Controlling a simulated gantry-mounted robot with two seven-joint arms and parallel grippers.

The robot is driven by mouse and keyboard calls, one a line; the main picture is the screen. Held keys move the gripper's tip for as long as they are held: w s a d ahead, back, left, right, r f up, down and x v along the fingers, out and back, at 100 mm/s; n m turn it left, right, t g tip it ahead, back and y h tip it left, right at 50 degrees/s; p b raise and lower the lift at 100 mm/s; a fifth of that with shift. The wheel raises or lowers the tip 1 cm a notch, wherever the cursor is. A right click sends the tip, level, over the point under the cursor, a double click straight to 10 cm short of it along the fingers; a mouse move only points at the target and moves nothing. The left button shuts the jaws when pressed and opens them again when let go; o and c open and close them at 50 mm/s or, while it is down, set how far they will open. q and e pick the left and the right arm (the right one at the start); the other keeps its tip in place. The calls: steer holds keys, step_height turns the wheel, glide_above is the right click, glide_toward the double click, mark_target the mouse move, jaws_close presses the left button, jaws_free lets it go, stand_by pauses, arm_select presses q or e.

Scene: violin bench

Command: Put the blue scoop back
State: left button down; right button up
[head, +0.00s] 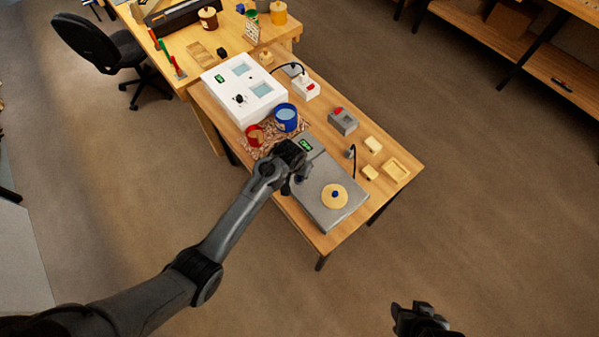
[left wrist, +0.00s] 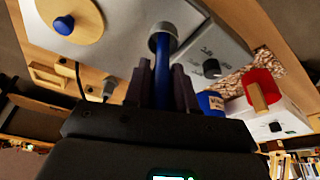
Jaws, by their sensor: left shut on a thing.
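My left gripper (head: 289,184) is over the near-left edge of the grey machine with a green display (head: 325,188). In the left wrist view its fingers (left wrist: 163,84) are shut on the blue handle of the scoop (left wrist: 162,70), whose grey cup end points away from my wrist. In the head view my gripper mostly hides the scoop. A blue tub (head: 286,119) with pale contents stands just beyond my gripper; it also shows in the left wrist view (left wrist: 210,103). My right gripper (head: 418,318) is at the bottom edge, away from the bench, its jaws unclear.
A red tub (head: 254,136) stands beside the blue tub on a speckled mat (head: 269,138). A white box (head: 243,88) is behind them. A round tan plate with a blue knob (head: 335,196) is on the grey machine. A grey box (head: 343,121) and wooden pieces (head: 373,145) lie right.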

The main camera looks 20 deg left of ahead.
arm_select(q)
steer(key=shift+f, duration=1.1)
steer(key=shift+f, duration=0.15)
steer(key=c, duration=0.9)
jaws_free()
steer(key=p+v, duration=0.1)
steer(key=v, duration=1)
steer(key=shift+m, duration=0.3)
steer(key=s+a+r, duration=0.1)
steer(key=s, duration=0.8)
steer(key=s+a+r, duration=0.2)
steer(key=s, duration=0.7)
steer(key=s+a+r, duration=0.1)
steer(key=s, duration=0.8)
steer(key=shift+s+a+r, duration=0.2)
steer(key=shift+s+r, duration=0.05)
steer(key=shift+r, duration=0.05)
